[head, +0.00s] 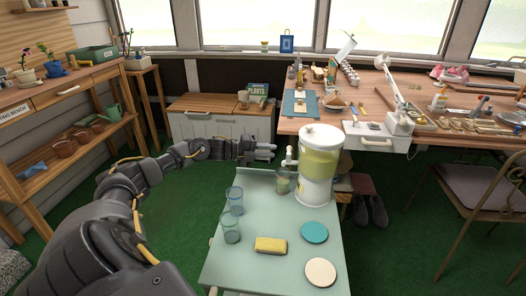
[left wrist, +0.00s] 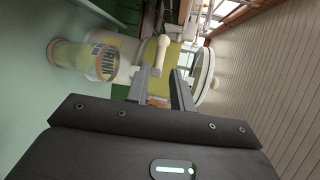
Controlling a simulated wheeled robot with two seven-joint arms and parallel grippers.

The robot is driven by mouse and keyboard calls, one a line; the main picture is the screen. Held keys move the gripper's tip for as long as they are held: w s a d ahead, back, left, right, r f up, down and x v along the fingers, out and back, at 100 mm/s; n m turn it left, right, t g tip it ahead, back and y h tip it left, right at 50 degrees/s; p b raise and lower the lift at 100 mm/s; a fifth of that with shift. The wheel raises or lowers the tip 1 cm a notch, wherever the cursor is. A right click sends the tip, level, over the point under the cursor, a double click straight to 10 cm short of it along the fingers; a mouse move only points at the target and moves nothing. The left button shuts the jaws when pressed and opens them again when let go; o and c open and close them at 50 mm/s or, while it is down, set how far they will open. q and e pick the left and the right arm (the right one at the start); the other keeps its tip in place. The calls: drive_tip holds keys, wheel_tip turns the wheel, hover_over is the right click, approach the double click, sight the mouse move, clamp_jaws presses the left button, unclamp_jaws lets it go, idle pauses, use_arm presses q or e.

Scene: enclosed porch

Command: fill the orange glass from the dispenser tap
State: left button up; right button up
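The dispenser (head: 319,180) is a white and clear drum with yellow-green liquid, at the far right of the pale green cart. Its white tap (head: 290,160) sticks out to the left. A glass with an orange tint (head: 283,184) stands upright below the tap; it also shows in the left wrist view (left wrist: 72,58). I cannot tell how much liquid is in it. My left gripper (head: 272,150) is open and empty, left of the tap. In the left wrist view the tap handle (left wrist: 157,52) lies just beyond the fingertips. My right gripper is not in view.
The cart top (head: 255,275) also carries two bluish glasses (head: 235,201) (head: 230,229), a yellow sponge (head: 271,245), a teal coaster (head: 314,232) and a cream coaster (head: 320,271). A cluttered workbench (head: 290,123) stands behind at the right.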

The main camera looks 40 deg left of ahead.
use_arm(q)
drive_tip(key=shift+v, duration=1.1)
